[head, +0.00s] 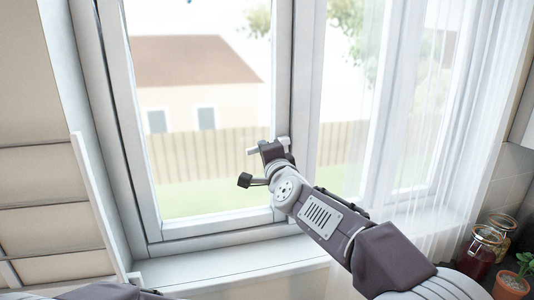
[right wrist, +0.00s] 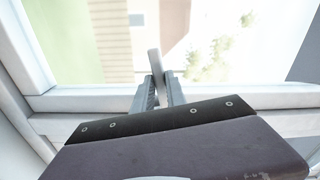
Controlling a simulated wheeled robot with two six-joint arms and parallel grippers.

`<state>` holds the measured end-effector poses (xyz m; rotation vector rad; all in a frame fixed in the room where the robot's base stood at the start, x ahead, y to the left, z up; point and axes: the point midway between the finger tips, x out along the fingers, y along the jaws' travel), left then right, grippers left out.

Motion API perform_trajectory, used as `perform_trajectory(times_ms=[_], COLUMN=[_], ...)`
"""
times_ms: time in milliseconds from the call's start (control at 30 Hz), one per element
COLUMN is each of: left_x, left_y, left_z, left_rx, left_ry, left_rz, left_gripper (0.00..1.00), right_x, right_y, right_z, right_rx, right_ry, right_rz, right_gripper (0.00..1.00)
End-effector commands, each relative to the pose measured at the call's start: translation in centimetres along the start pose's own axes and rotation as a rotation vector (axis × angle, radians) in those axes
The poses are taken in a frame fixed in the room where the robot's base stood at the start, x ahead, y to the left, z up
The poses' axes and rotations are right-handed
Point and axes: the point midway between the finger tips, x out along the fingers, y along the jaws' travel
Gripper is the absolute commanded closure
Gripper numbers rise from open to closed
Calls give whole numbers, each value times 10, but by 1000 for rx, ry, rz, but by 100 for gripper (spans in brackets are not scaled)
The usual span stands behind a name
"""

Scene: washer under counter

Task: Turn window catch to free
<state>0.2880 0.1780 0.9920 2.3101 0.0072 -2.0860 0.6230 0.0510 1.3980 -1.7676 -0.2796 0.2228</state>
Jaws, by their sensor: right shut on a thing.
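The window catch (head: 252,151) is a small pale lever on the right-hand frame of the left window pane. It also shows in the right wrist view (right wrist: 154,62), upright in the picture between my fingers. My right gripper (head: 272,148) is at the catch, and in the right wrist view its two fingers (right wrist: 158,92) are shut on the lever. The gripper hides most of the catch's base. My left gripper is out of view.
The window sill (head: 235,262) runs below the window and is mostly clear. A sheer white curtain (head: 455,130) hangs at the right. Glass jars (head: 480,250) and a potted plant (head: 512,284) stand at the lower right. A tan panelled surface (head: 45,180) is at the left.

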Motion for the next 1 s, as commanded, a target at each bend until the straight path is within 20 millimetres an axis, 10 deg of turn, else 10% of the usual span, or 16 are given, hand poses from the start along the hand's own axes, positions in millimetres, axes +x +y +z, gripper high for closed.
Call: perform_trajectory(times_ms=[1000], left_x=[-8], left_y=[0], left_z=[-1], left_rx=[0], left_ry=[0], left_rz=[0], left_gripper=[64], right_x=[-1], right_y=[-18], right_z=[-1], right_rx=[232], right_ry=[-4], right_rz=[-4], right_gripper=[100])
